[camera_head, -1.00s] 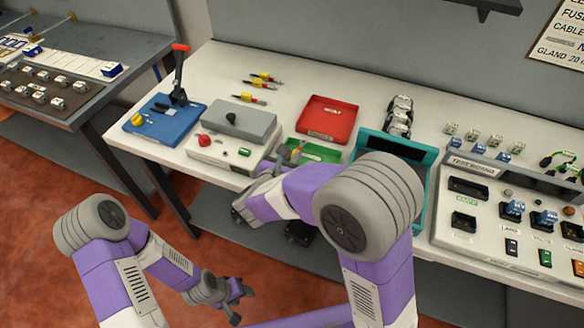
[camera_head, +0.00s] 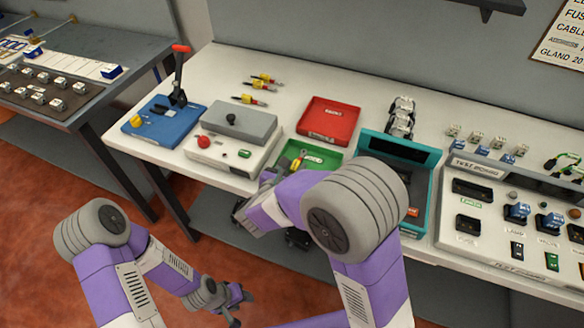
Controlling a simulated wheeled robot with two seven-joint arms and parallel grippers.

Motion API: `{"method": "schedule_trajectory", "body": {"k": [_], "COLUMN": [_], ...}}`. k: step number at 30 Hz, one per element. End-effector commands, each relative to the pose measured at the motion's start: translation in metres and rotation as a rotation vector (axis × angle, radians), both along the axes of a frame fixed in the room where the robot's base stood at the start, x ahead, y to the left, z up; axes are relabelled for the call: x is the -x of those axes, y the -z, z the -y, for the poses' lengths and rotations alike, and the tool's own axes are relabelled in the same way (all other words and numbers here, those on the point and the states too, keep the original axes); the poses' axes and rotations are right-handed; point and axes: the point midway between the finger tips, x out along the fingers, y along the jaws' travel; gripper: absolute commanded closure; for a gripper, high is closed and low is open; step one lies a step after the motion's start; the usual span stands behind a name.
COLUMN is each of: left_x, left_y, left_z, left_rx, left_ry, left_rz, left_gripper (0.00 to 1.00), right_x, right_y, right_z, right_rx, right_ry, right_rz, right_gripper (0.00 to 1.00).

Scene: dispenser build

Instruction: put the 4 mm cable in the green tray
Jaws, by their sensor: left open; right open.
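The green tray (camera_head: 326,149) lies on the bench in front of the red tray. A small yellow-and-orange piece (camera_head: 298,161), which looks like a cable, lies in its left part; its size cannot be read. My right gripper (camera_head: 281,168) is open at the tray's near left edge, close to that piece and partly hidden by my own arm. My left gripper (camera_head: 238,301) is open and empty, low in front of the bench above the floor.
Several red-and-yellow pieces (camera_head: 254,100) lie at the bench's back. A grey-lidded box (camera_head: 238,124) and a blue base with a lever (camera_head: 165,125) stand left. A red tray (camera_head: 328,118), a teal-framed fixture (camera_head: 423,154) and a test board (camera_head: 490,215) stand behind and right.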

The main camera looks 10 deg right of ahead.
Motion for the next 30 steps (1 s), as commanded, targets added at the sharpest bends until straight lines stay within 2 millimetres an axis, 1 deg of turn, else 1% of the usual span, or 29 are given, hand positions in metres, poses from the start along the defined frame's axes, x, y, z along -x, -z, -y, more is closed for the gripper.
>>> {"method": "schedule_trajectory", "body": {"k": [3, 6, 8, 11, 18, 21, 25, 30], "left_x": [0.0, 0.0, 0.0, 0.0, 0.0, 0.0, 0.0, 0.0], "left_y": [-0.001, -0.005, -0.006, -0.011, -0.024, -0.027, -0.03, -0.031], "left_z": [0.0, 0.0, 0.0, 0.0, 0.0, 0.0, 0.0, 0.0], "left_rx": [0.0, 0.0, 0.0, 0.0, 0.0, 0.0, 0.0, 0.0], "left_ry": [0.0, 0.0, 0.0, 0.0, 0.0, 0.0, 0.0, 0.0], "left_rz": [0.0, 0.0, 0.0, 0.0, 0.0, 0.0, 0.0, 0.0], "left_gripper": [0.54, 0.54, 0.54, 0.54, 0.54, 0.54, 0.54, 0.54], "right_x": [0.0, 0.0, 0.007, 0.022, 0.063, 0.076, 0.088, 0.093], "right_y": [-0.001, -0.006, -0.008, -0.015, -0.033, -0.039, -0.043, -0.045], "right_z": [0.0, -0.001, -0.006, -0.016, -0.044, -0.053, -0.061, -0.064], "right_rx": [0.0, -0.001, -0.001, 0.0, -0.001, -0.001, -0.001, 0.0], "right_ry": [0.0, -0.001, -0.004, -0.006, -0.004, -0.004, -0.002, -0.001], "right_rz": [0.0, 0.001, 0.001, 0.0, 0.001, 0.002, 0.0, 0.001], "right_gripper": [0.56, 0.56, 0.56, 0.56, 0.56, 0.56, 0.56, 0.56]}}
